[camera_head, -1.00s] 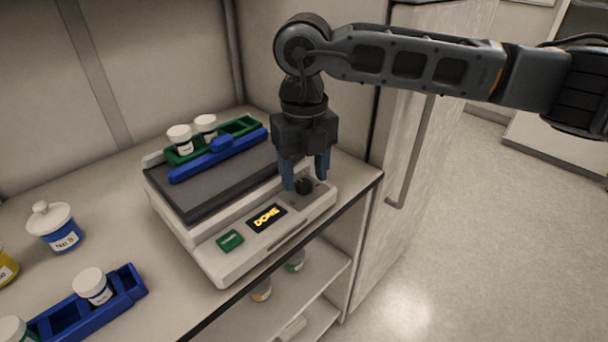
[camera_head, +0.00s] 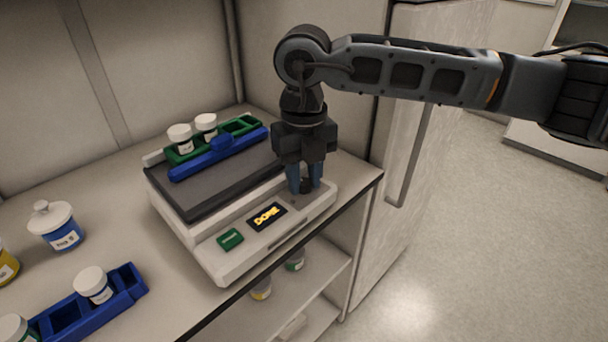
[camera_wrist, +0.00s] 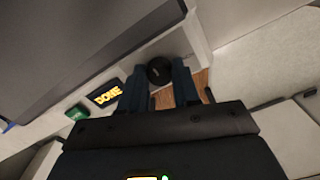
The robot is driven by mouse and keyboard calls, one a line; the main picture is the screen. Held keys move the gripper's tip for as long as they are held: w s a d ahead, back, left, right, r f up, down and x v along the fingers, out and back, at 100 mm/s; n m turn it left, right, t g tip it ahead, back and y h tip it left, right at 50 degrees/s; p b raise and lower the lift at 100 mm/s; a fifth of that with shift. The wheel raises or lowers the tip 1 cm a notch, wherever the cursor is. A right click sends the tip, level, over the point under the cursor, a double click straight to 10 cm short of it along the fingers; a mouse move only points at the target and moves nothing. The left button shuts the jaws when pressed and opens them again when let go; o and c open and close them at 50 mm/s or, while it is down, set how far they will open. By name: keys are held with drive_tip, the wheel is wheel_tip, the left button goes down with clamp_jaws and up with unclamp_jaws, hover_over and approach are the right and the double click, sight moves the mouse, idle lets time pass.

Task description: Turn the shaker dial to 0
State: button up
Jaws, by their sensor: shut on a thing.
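The shaker (camera_head: 222,262) stands on the bench with a dark platform (camera_head: 215,180) on top. Its front panel has a green button (camera_head: 230,239), a display (camera_head: 267,216) reading "DONE" and a black dial at the right end. The dial (camera_wrist: 159,70) shows between my fingertips in the wrist view; its setting is too small to read. My gripper (camera_head: 305,188) points down over the panel and is shut on the dial. In the head view the fingers hide most of the dial.
A green rack (camera_head: 243,125) with two white-capped vials and a blue bar (camera_head: 190,172) sit on the platform. A blue rack (camera_head: 130,284) with vials and a white-lidded jar (camera_head: 52,222) stand at left. A cabinet with a vertical handle (camera_head: 412,160) is close at right.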

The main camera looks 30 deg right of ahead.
drive_tip(key=shift+f+n+b, duration=0.1)
drive_tip(key=shift+n+b, duration=0.3)
drive_tip(key=shift+b, duration=0.1)
drive_tip(key=shift+c, duration=0.3)
drive_tip(key=n+b, duration=0.2)
drive_tip(key=b, duration=0.1)
drive_tip(key=shift+f+n, duration=0.1)
drive_tip(key=shift+n, duration=0.3)
drive_tip(key=n+b, duration=0.4)
drive_tip(key=n, duration=0.2)
drive_tip(key=n+b, duration=0.2)
drive_tip(key=n, duration=0.3)
drive_tip(key=shift+n+b, duration=0.35)
drive_tip(key=shift+n, duration=0.05)
drive_tip(key=n+b, duration=0.1)
drive_tip(key=n, duration=0.3)
drive_tip(key=shift+r, duration=0.2)
drive_tip(key=shift+n, duration=0.4)
drive_tip(key=o, duration=1.1)
drive_tip(key=shift+c, duration=0.2)
drive_tip(key=shift+m, duration=0.3)
